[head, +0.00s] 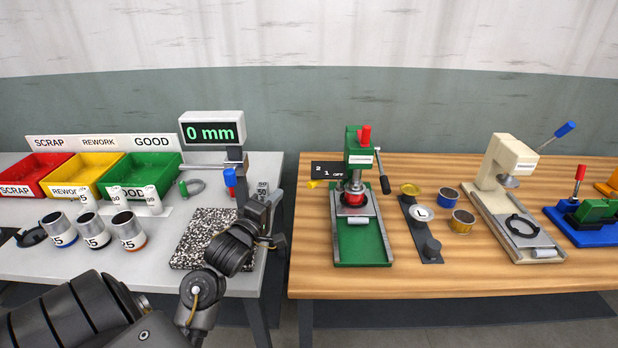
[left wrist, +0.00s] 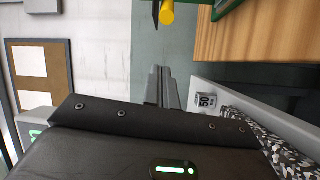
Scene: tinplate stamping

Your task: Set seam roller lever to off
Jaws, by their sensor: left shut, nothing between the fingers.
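The green machine (head: 385,245) stands on the wooden bench with a dark plate (head: 326,168) marked 2, 1 and OFF at its left side. A yellow-handled lever (head: 313,184) sticks out to the left at this plate, its tip below the 2. The exact setting is hard to tell. In the left wrist view the yellow handle (left wrist: 167,12) shows at the top edge beside a dark plate edge. My left gripper (head: 276,205) is left of the lever, apart from it. Its fingers (left wrist: 160,80) are shut and empty. My right gripper is not in view.
A grey table (head: 150,270) on the left bears red, yellow and green bins, several cans, a speckled block (head: 195,240), a 50 block (left wrist: 205,100) and a 0 mm display (head: 212,130). A gap separates it from the wooden bench (head: 330,285). A black-knobbed handle (head: 384,182) is on the machine's right.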

